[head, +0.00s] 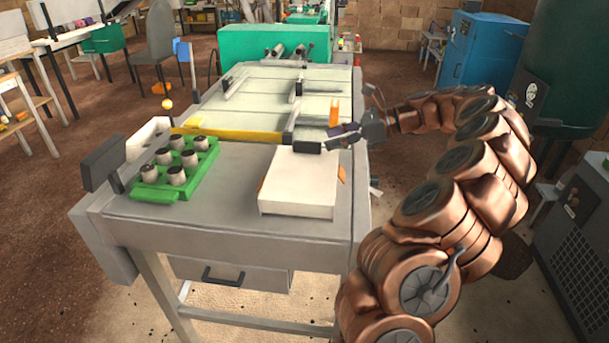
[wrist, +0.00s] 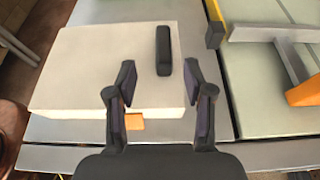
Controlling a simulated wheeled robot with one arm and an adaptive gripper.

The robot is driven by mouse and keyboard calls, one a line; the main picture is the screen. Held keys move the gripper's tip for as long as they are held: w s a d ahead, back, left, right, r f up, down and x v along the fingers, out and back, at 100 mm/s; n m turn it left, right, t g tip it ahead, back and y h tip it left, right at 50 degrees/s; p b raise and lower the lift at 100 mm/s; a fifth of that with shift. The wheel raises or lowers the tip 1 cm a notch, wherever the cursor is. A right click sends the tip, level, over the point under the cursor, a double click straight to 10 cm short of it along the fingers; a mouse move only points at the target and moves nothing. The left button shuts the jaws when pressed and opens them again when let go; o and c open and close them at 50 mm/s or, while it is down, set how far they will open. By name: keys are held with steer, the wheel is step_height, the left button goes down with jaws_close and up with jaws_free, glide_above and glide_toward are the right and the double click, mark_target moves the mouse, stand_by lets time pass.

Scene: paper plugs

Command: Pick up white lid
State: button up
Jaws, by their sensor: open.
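A white box-shaped piece (head: 298,182) lies flat on the grey table, with a dark bar-like handle (head: 307,147) on its top near the far edge. Its white top also fills the left of the wrist view (wrist: 95,65), and the handle (wrist: 163,50) shows there too. I cannot make out a seam between lid and box. My gripper (head: 335,141) is open and empty at the far right side of the white piece, close to the handle. In the wrist view, the handle lies just beyond and between my open fingertips (wrist: 159,78).
A green tray (head: 157,192) with several dark-topped cylinders stands on the left of the table (head: 235,205). A yellow bar (head: 228,135) lies behind the white piece. Orange parts (head: 342,172) sit at its sides. An orange upright piece (head: 334,112) stands beyond my gripper.

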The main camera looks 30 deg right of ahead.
mark_target(312, 142)
steer(key=shift+p+x, duration=0.45)
steer(key=shift+x, duration=3.4)
steer(key=shift+w+d+r, duration=0.15)
steer(key=shift+w, duration=0.05)
jaws_close()
